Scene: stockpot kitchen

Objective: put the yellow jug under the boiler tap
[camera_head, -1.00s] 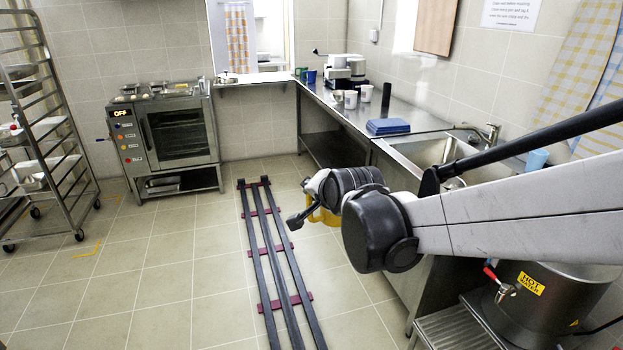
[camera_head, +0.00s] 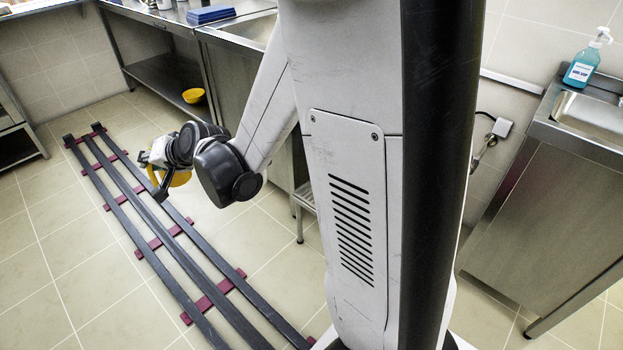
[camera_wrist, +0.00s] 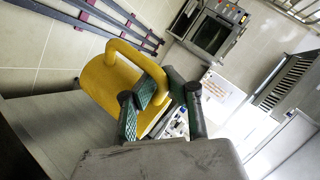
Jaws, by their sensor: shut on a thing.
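The yellow jug (camera_wrist: 105,82) is large in the wrist view, appearing tilted in the picture. My gripper (camera_wrist: 157,80) is shut on it, with its green-padded fingers at the jug's handle side. In the head view the jug (camera_head: 181,178) shows as a small yellow patch, partly hidden behind my gripper (camera_head: 158,186), above the floor rails. The boiler and its tap are not visible in either current view. My own column blocks the middle of the head view, and only a leg and slatted edge of a low stand (camera_head: 304,197) show beside it.
Floor rails (camera_head: 150,205) run across the tiles. A steel counter with a sink (camera_head: 245,30) and blue stacked items (camera_head: 211,14) stands behind my arm. A yellow bowl (camera_head: 193,95) is low beside it. A basin unit with a soap bottle (camera_head: 582,65) stands right.

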